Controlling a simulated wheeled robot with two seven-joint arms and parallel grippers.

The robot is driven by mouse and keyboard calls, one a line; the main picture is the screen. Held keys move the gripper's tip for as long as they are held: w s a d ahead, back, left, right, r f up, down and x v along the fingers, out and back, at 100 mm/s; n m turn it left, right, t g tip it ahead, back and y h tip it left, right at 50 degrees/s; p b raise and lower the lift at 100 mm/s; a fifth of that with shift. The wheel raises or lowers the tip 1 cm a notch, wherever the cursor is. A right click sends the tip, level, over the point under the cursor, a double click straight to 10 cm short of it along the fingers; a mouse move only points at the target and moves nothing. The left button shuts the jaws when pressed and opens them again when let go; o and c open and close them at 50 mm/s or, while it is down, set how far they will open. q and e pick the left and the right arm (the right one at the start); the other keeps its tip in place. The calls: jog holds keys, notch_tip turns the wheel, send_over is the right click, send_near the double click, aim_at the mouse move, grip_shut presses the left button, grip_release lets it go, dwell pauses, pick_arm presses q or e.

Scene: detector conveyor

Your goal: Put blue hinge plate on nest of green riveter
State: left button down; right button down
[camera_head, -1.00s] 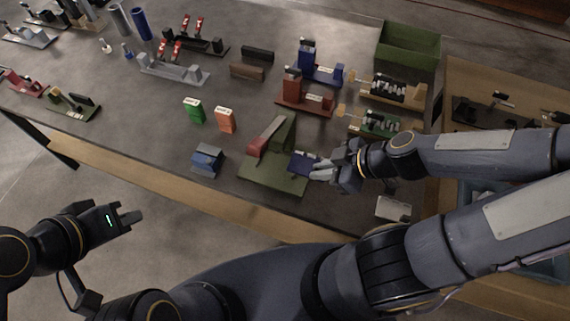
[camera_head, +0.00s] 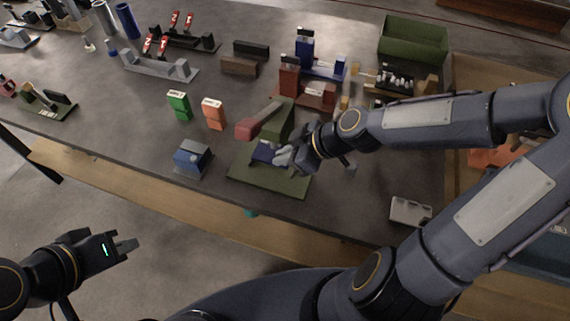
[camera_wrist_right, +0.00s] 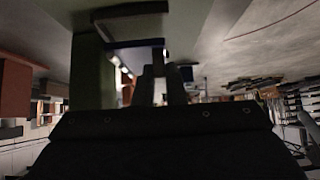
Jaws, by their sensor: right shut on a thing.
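The green riveter (camera_head: 262,182) stands near the table's front edge, with a flat green base, an upright green body and a red lever. The dark blue hinge plate (camera_head: 264,152) is over the base, just in front of the upright. My right gripper (camera_head: 284,156) is shut on its right end. In the right wrist view the plate (camera_wrist_right: 135,44) sits at the fingertips (camera_wrist_right: 160,75), close beside the green body (camera_wrist_right: 90,75). I cannot tell whether the plate touches the nest, which is hidden. My left gripper (camera_head: 126,244) is off the table's front, holding nothing visible.
A blue-grey block (camera_head: 193,158) stands just left of the riveter. Green (camera_head: 179,106) and orange (camera_head: 213,113) labelled blocks stand behind it. Red (camera_head: 308,92) and blue (camera_head: 322,66) fixtures are further back. A small pale box (camera_head: 410,211) lies at front right.

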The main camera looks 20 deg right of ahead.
jog(key=shift+f, duration=1.35)
jog(key=shift+f, duration=0.1)
jog(key=c, duration=1.5)
grip_release()
